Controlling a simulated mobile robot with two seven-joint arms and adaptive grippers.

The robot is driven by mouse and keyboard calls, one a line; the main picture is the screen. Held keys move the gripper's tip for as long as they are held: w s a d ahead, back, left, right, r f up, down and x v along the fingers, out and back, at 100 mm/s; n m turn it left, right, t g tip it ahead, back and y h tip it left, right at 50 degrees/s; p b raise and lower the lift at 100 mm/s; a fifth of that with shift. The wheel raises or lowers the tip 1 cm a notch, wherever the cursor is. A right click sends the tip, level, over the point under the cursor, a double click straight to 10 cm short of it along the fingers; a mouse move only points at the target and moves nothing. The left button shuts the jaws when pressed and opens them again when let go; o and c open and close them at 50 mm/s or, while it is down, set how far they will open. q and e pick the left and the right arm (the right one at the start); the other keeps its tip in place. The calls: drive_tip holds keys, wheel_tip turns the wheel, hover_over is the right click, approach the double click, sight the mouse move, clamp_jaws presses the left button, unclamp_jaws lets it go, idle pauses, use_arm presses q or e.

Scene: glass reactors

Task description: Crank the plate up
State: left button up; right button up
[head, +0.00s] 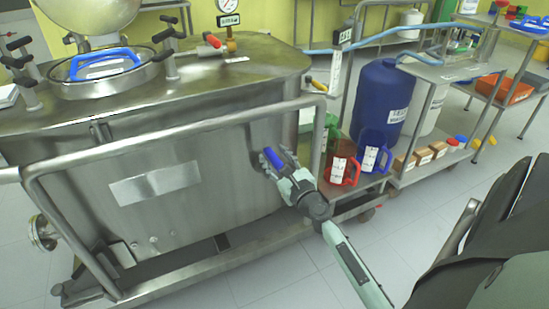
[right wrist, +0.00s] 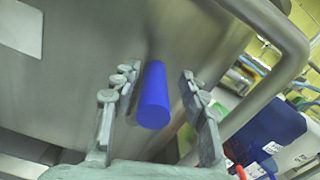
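A blue cylindrical handle (head: 273,158) sticks out from the side of the steel reactor vessel (head: 215,165). My right gripper (head: 283,165) is at this handle, just below the horizontal rail. In the right wrist view the blue handle (right wrist: 154,98) lies between the spread fingers of the right gripper (right wrist: 157,78). Gaps show on both sides of it, so the fingers are open around it. The rest of the crank is not clear behind the handle. I cannot tell which plate it moves. My left gripper is not in view.
A steel tube rail (head: 180,130) runs along the vessel front, close above my right gripper. Right of it stand a red jug (head: 342,165), a blue jug (head: 372,150) and a large blue drum (head: 381,95). Light floor lies open at lower middle.

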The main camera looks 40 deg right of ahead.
drive_tip(key=shift+a, duration=0.1)
drive_tip(key=shift+s+a+f, duration=0.1)
drive_tip(key=shift+s, duration=0.2)
drive_tip(key=v, duration=0.7)
idle(0.3)
